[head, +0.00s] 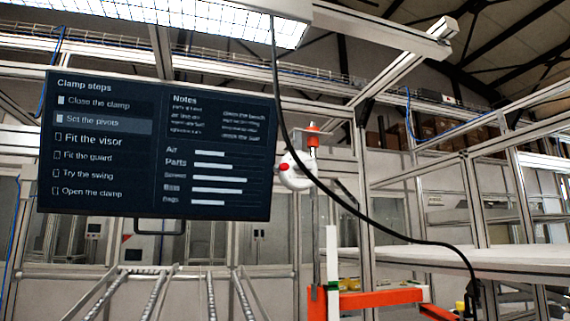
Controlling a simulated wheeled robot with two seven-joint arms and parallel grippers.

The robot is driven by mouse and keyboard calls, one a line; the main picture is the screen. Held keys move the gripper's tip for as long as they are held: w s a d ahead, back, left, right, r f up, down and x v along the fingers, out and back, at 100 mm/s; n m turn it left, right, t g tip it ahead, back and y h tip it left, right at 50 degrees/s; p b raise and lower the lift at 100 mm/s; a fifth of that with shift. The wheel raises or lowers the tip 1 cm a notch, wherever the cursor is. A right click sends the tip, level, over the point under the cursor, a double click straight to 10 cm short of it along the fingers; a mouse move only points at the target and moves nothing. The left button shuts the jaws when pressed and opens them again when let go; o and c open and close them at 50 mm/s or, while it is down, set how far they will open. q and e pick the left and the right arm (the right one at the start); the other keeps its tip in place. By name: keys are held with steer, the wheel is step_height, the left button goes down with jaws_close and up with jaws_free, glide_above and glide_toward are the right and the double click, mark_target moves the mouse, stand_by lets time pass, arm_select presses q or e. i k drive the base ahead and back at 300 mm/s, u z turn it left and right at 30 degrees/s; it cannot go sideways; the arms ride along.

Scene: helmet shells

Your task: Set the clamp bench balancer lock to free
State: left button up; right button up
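The balancer (299,177) is a round white housing right of the screen in the head view. A small red part (284,167) shows on its left face, and I cannot tell whether this is the lock or how it is set. An orange-red piece (313,134) stands above the housing. A thin grey line or rod (315,235) runs down below it to a grey hook-like end (315,291) beside orange-red bench parts (370,299). Part of the housing is behind a black hose. Neither of my grippers is in view.
A dark screen (155,145) headed "Clamp steps" hangs at left, with "Set the pivots" highlighted. The black hose (360,215) sweeps down to the right. A pale table (480,262) stands at right, roller rails (150,293) at lower left, and aluminium frames all around.

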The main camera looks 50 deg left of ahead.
mark_target(284, 166)
steer(key=k, duration=0.9)
steer(key=u, duration=1.05)
steer(key=i, duration=1.25)
steer(key=u, duration=0.35)
